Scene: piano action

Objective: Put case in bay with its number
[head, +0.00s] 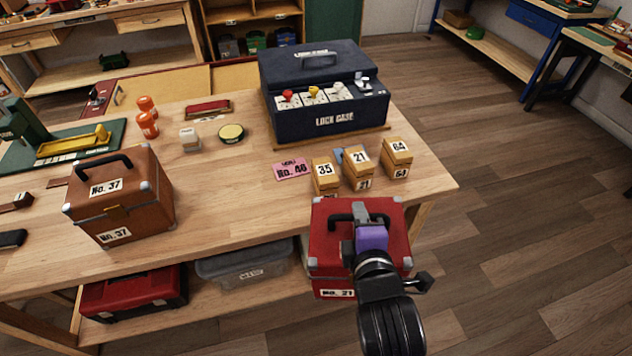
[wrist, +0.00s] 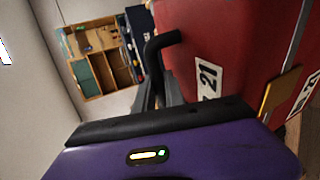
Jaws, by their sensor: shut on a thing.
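A red case (head: 325,258) with metal corners, a black handle and a No. 21 label hangs at the bench's front right edge. My gripper (head: 362,218) is shut on its black handle. In the wrist view the red case (wrist: 235,45) fills the right side, with 21 on its label and the handle (wrist: 160,45) between the fingers. A brown case (head: 120,205) marked No. 37 stands on the bench at left. An open-fronted wooden cabinet with compartments (head: 240,14) stands at the back; it also shows in the wrist view (wrist: 118,66). I cannot read any bay numbers.
On the bench (head: 225,215) stand a dark blue lock case (head: 330,118) and small numbered wooden blocks (head: 325,176). A pink No. 46 card (head: 291,170) lies near them. A grey bin (head: 245,266) and a red toolbox (head: 135,292) are underneath. Floor (head: 530,240) at right is clear.

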